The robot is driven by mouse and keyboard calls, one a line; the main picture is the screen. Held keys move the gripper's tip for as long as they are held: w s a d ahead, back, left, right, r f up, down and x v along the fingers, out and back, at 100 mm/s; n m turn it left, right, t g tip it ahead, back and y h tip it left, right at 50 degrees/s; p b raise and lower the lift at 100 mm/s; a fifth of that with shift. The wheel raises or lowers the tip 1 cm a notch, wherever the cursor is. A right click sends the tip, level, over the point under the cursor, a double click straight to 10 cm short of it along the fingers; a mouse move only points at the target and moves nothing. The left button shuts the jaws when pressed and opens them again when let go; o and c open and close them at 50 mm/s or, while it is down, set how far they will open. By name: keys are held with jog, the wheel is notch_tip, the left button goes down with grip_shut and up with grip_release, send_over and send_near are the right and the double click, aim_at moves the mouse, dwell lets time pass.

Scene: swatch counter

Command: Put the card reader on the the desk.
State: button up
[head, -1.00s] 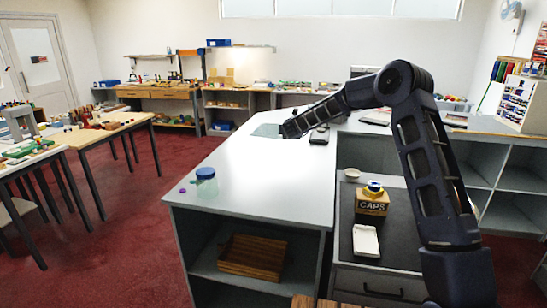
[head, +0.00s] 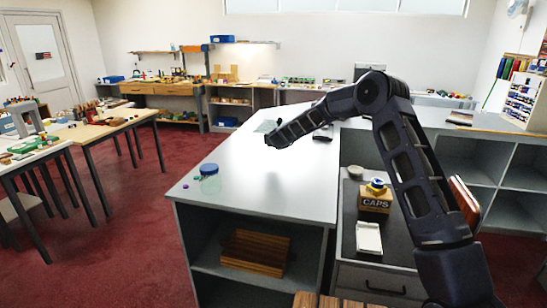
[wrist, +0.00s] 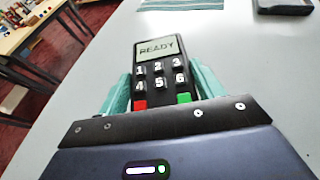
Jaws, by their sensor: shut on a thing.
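The card reader (wrist: 158,65) is dark, with a grey READY screen, white number keys and a red and a green key. My gripper (wrist: 160,88) is shut on it, with a teal finger on each side, in the wrist view. In the head view my gripper (head: 272,142) is above the far left part of the pale desk top (head: 265,185). The card reader is too small or hidden to make out there. The desk top shows bare beneath it in the wrist view (wrist: 250,60). Whether the reader touches the top I cannot tell.
A lidded jar (head: 209,178) stands at the desk's near left. A dark flat device (head: 323,135) and a pale teal sheet (head: 266,127) lie farther back. A CAPS box (head: 375,199) and white tray (head: 368,238) sit on the lower dark surface. The desk's middle is clear.

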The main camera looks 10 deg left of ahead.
aim_at(273, 160)
jog(key=shift+f, duration=4.65)
jog(key=shift+f, duration=0.15)
jog(key=o, duration=1.3)
jog(key=shift+r, duration=0.2)
jog(key=v, duration=1.2)
jog(key=shift+d, duration=0.1)
